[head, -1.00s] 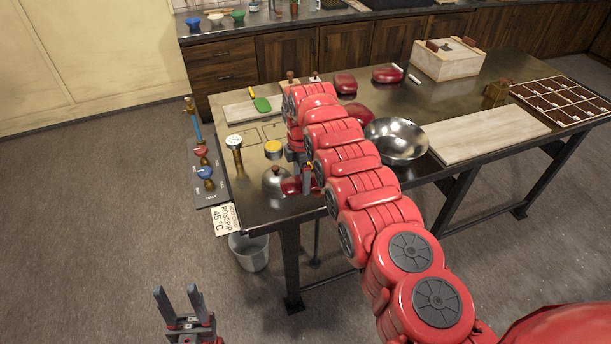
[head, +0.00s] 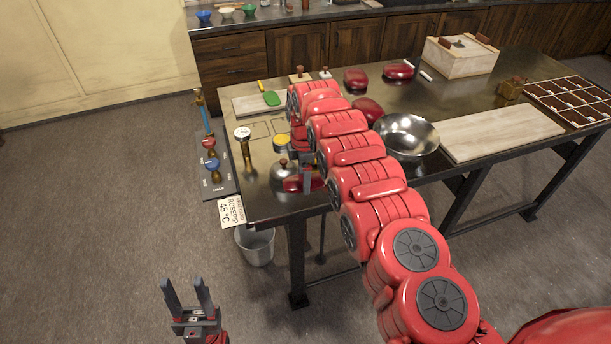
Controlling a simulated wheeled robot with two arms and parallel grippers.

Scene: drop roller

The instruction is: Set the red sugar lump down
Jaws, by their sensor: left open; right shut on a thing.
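A red sugar lump (head: 293,184) is at the front left of the dark metal table (head: 262,208), beside a steel dome with a knob (head: 281,171). My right gripper (head: 307,181) points down there and is shut on the lump, hiding part of it. I cannot tell whether the lump touches the tabletop. Other red lumps lie farther back: two at the rear (head: 355,79) (head: 398,71) and one partly behind my arm (head: 367,109). My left gripper (head: 189,293) is open and empty, over the floor in front of the table.
A steel bowl (head: 405,137) and a pale board (head: 500,132) are right of my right arm. A yellow-topped tin (head: 281,140) and a brass-stemmed gauge (head: 244,143) stand near the lump. A bucket (head: 256,246) is under the table's left end. Bare tabletop shows along the front left edge.

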